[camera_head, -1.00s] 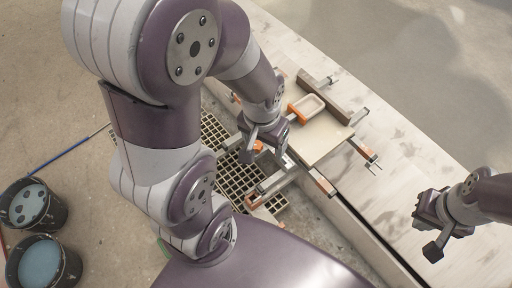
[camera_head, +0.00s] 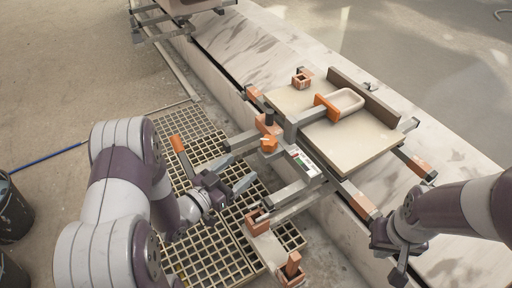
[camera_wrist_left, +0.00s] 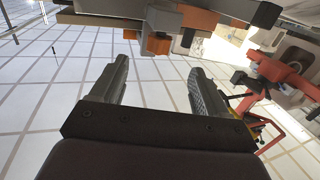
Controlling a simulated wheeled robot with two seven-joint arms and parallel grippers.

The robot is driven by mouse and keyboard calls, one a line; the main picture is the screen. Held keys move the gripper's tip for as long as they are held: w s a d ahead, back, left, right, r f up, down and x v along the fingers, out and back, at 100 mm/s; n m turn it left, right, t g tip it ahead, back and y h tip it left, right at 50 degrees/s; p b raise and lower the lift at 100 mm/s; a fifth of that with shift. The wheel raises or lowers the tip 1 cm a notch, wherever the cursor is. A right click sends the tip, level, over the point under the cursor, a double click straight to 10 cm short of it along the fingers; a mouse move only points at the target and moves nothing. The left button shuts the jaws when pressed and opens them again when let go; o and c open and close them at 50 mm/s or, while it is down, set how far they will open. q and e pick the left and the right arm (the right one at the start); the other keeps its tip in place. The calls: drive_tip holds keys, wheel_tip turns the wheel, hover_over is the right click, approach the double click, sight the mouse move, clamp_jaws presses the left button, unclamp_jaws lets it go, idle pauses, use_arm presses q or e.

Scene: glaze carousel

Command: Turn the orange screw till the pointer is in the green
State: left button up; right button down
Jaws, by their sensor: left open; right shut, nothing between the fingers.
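The orange screw (camera_head: 268,144) is a small faceted knob on the near side of the clamp frame, and an orange knob (camera_wrist_left: 156,44) shows at the top of the left wrist view. A small gauge with a coloured scale (camera_head: 304,161) sits to the right of the screw; its pointer is too small to read. My left gripper (camera_head: 228,182) is open and empty over the floor grating, below and left of the screw and apart from it. In the left wrist view its fingers (camera_wrist_left: 155,85) are spread. My right gripper (camera_head: 392,262) is shut and empty over the ledge at lower right.
A cream board (camera_head: 355,143) lies in the clamp frame, with an orange-handled tray (camera_head: 345,101) on it. The floor grating (camera_head: 205,225) lies left of the ledge. Orange-tipped bars (camera_head: 361,205) project from the frame. Dark buckets (camera_head: 12,215) stand at far left.

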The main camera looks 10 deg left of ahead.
sight(263, 148)
use_arm(q)
drive_tip(key=b+x, duration=0.2)
drive_tip(key=x, duration=0.4)
drive_tip(key=b+x, duration=0.2)
drive_tip(key=x, duration=0.4)
drive_tip(key=shift+r, duration=0.25)
drive_tip(key=shift+w+d+b, duration=0.15)
drive_tip(key=shift+w+b, duration=0.15)
drive_tip(key=shift+r, duration=0.1)
drive_tip(key=c, duration=0.9)
drive_tip(key=shift+c, duration=0.2)
